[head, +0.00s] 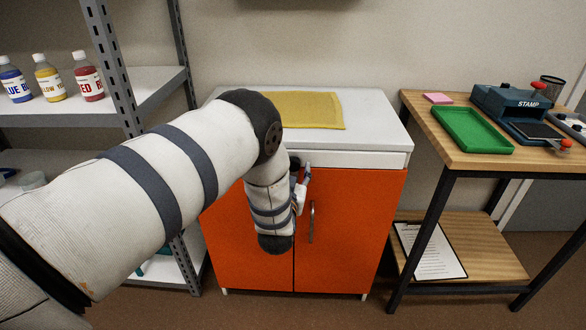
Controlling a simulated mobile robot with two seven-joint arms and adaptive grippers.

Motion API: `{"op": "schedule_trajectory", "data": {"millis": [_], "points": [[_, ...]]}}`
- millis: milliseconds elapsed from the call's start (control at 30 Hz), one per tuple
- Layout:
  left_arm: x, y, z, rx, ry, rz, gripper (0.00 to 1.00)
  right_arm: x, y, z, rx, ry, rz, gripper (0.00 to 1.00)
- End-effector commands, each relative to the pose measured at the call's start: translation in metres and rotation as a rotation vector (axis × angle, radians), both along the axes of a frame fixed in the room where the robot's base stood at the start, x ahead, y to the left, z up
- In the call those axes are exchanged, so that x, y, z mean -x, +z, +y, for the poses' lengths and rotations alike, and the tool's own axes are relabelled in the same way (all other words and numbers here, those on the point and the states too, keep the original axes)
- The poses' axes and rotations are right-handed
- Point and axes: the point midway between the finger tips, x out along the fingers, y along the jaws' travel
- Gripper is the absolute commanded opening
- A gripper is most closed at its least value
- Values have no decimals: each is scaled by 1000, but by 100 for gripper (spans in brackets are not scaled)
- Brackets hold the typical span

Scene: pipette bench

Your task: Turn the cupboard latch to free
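The cupboard (352,240) has orange doors, a white top and a vertical seam between the doors. A small grey piece at the top of the seam (307,173) looks like the latch; its turn position is too small to tell. A metal bar handle (311,222) stands upright on the right door. My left arm reaches in from the left, and my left gripper (301,185) is at the top of the doors, right by the latch. My own wrist hides much of the gripper, so its fingers and any contact are unclear. My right gripper is not in view.
A yellow cloth (305,109) lies on the cupboard top. A grey shelf rack (150,88) with several bottles stands at the left. A wooden table (465,155) at the right holds a green tray (472,130) and a stamp device (510,103). The floor before the right door is clear.

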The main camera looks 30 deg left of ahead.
Motion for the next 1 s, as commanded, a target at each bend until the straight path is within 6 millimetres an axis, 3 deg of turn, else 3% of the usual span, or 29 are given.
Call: {"op": "schedule_trajectory", "data": {"millis": [133,300,367,667,1000], "points": [[0,1,0,-1,1,-1,48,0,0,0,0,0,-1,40],[0,1,0,0,1,-1,10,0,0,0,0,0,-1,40],[0,1,0,0,1,-1,0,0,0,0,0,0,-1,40],[0,1,0,19,1,-13,0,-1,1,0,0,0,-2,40],[1,0,1,197,2,-122,0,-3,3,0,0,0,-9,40]]}}
